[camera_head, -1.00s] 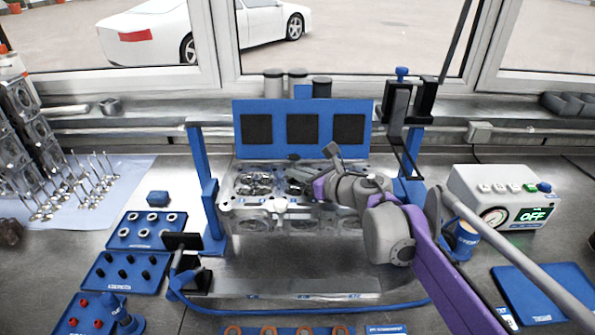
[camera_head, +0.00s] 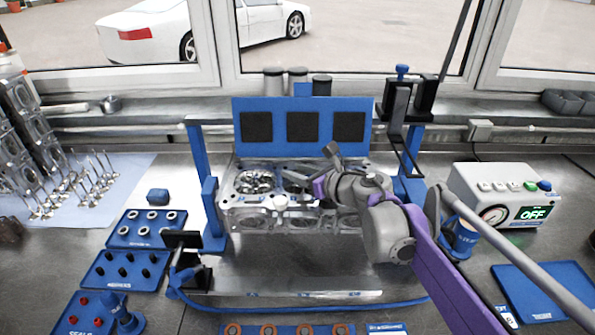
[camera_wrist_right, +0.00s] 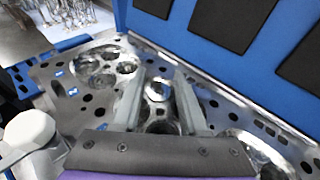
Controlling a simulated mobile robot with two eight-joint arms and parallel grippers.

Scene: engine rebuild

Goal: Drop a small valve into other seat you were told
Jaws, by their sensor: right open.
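The metal cylinder head (camera_head: 240,212) sits in the blue frame at mid-bench, with round chambers and valve seats on top. My right gripper (camera_head: 308,163) is over its middle, with its fingers spread. In the right wrist view the two open fingers (camera_wrist_right: 161,75) straddle a shiny round disc (camera_wrist_right: 158,90) in a chamber of the head; I cannot tell whether it is a valve face or a bare seat. Several loose valves (camera_head: 88,188) stand on a white cloth at the left. The left gripper is out of view.
A blue panel with black squares (camera_head: 303,128) rises just behind the head. Blue frame posts (camera_head: 208,215) flank it. Small-parts trays (camera_head: 125,270) lie at the left. A gauge box reading OFF (camera_head: 505,195) stands at the right.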

